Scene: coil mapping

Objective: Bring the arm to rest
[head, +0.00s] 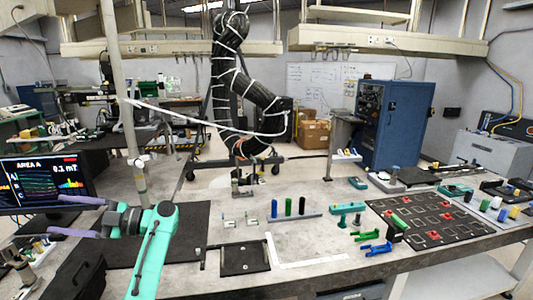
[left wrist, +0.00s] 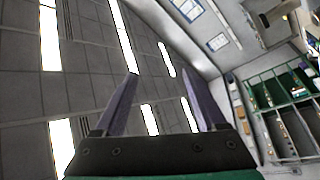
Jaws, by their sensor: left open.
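My left arm is teal and comes up from the bottom left of the head view. Its gripper (head: 55,215) points left, with two purple fingers spread apart and nothing between them. It is in front of the monitor and left of the black mat. In the left wrist view the gripper (left wrist: 160,73) is also open and empty, with the ceiling and its light strips behind the fingers. My right gripper is in neither view.
A monitor (head: 45,183) stands at the left. A black mat (head: 190,230) lies on the bench beside my arm. Coloured cylinders (head: 288,207), blue clamps (head: 375,248) and a black grid board (head: 440,222) with red pieces are further right. A black arm (head: 225,80) stands behind the bench.

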